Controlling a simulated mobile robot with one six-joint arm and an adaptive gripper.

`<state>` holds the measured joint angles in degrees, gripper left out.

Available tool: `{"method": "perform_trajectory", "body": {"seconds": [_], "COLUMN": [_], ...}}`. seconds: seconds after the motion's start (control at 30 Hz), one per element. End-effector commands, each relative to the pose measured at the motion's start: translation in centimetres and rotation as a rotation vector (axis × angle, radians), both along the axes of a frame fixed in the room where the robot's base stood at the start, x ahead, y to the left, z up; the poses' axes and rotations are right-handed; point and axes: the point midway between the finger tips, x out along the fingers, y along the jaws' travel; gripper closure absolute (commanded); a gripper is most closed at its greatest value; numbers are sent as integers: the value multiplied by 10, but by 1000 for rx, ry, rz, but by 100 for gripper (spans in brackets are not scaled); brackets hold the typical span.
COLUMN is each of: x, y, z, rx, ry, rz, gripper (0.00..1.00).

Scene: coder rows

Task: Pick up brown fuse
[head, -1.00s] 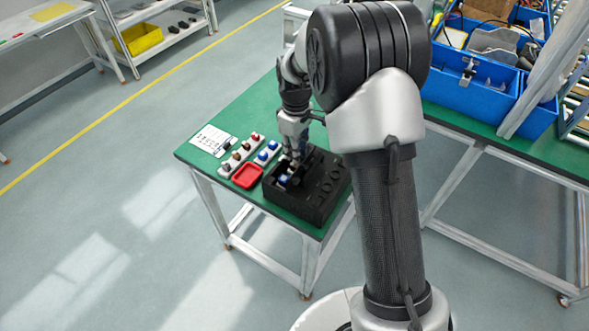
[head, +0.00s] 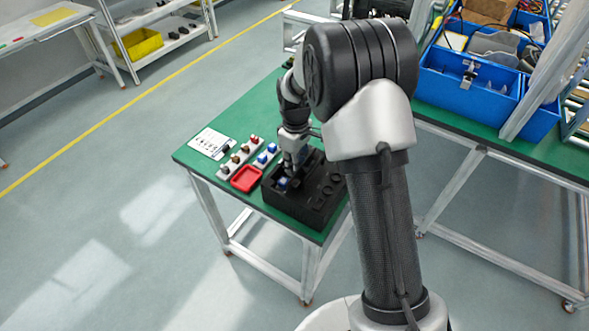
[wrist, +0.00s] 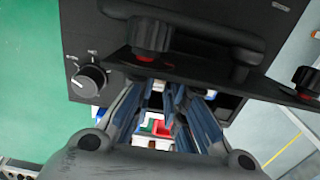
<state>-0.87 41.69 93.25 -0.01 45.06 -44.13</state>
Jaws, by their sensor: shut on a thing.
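My gripper (head: 291,176) reaches down into the open part of the black box (head: 308,207) on the green table. A brownish fuse-like part (head: 244,149) stands in the white rack (head: 227,172) left of the box. A blue and white part (head: 282,183) shows beside the gripper in the box.
A red tray (head: 246,179) lies left of the box. A white holder with blue parts (head: 264,158) is behind the tray. A printed sheet (head: 209,143) lies at the table's left. Knobs (wrist: 90,80) stick up from the panel close to my fingers. Blue bins (head: 470,88) stand at right.

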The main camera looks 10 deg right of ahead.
Motion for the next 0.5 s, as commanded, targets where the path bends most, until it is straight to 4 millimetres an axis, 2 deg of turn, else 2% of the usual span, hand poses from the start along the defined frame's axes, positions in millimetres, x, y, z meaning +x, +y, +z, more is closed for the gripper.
{"method": "perform_trajectory", "body": {"seconds": [0.17,0.27,0.37,0.5], "x": [0,1,1,1], "y": [0,0,0,0], "z": [5,18,39,80], "rx": [0,0,0,0], "ry": [-1,-3,-4,-6], "rz": [0,0,0,0], "gripper": [96,97,97,97]}}
